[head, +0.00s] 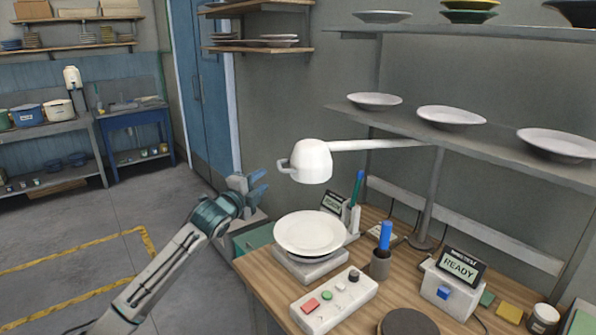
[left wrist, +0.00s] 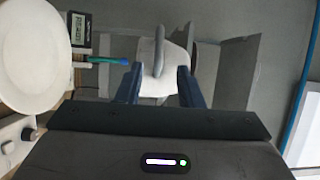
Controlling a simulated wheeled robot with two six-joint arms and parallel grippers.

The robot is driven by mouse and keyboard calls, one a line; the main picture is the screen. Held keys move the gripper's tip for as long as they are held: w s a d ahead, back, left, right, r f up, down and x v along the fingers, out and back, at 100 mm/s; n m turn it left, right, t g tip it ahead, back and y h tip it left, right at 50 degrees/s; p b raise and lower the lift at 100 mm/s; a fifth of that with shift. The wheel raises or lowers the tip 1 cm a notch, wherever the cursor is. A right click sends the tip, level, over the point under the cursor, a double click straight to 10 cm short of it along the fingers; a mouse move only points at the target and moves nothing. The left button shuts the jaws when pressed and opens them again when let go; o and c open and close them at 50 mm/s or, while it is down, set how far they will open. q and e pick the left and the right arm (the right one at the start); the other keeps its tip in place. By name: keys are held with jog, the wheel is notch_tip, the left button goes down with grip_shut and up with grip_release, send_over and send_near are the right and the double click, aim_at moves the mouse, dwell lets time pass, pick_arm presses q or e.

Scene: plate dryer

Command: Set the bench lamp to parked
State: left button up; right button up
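The bench lamp has a white head (head: 312,161) with a small loop handle (head: 284,165) on its left side. Its white arm (head: 375,145) runs right to a grey post (head: 430,195) on the bench. The head hangs above and behind the white plate. My left gripper (head: 260,188) is open and empty, left of and slightly below the lamp handle. In the left wrist view, the lamp head (left wrist: 176,58) and its handle (left wrist: 158,50) lie ahead, between the lines of the open fingers (left wrist: 158,82), apart from them. My right gripper is in neither view.
On the wooden bench (head: 262,290) a plate (head: 310,233) sits on a scale-like stand. Plate shelves (head: 400,125) are at right. Floor at left is open.

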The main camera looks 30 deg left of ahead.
aim_at(280, 165)
pick_arm(q)
jog(key=w+p, duration=0.2)
jog(key=w, duration=0.3)
jog(key=w+p, duration=0.2)
jog(key=w, duration=0.3)
jog(key=shift+w+a+r, duration=0.15)
jog(key=shift+a, duration=0.05)
jog(key=shift+w, duration=0.2)
grip_shut()
